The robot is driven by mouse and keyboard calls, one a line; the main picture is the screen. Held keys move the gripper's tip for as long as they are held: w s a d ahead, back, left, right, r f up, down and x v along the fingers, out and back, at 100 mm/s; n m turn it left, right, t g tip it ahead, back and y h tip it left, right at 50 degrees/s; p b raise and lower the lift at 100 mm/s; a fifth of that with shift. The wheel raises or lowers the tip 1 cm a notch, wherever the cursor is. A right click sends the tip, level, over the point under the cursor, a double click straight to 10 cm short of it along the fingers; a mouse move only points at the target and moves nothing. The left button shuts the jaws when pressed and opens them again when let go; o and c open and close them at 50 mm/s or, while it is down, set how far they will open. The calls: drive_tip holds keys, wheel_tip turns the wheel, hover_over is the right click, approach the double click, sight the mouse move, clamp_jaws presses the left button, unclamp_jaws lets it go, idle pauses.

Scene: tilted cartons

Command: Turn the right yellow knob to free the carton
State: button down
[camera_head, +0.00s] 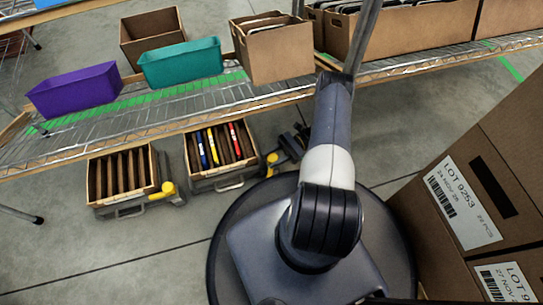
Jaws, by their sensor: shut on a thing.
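Two open cartons stand low on the floor in front of the wire shelf. The left carton (92,182) holds several brown dividers. The right carton (191,160) holds brown dividers and blue, yellow and red items. Each sits in a grey holder with a handle at its front. The left yellow knob (168,187) is at the left holder's front right corner. The right yellow knob (271,159) is at the right holder's right side. My gripper (278,157) reaches it from the right and is shut on it. The fingertips are small and partly hidden.
The wire shelf (200,107) runs above and behind the cartons, bearing a purple bin (75,90), a teal bin (181,64) and brown boxes (273,50). Large labelled boxes (480,180) stand at the right. The floor at the lower left is clear.

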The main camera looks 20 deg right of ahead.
drive_tip(key=shift+n+g+h, duration=0.5)
drive_tip(key=shift+n+g, duration=0.9)
drive_tip(key=shift+g, duration=1)
drive_tip(key=c, duration=0.9)
unclamp_jaws()
drive_tip(key=shift+c, duration=0.2)
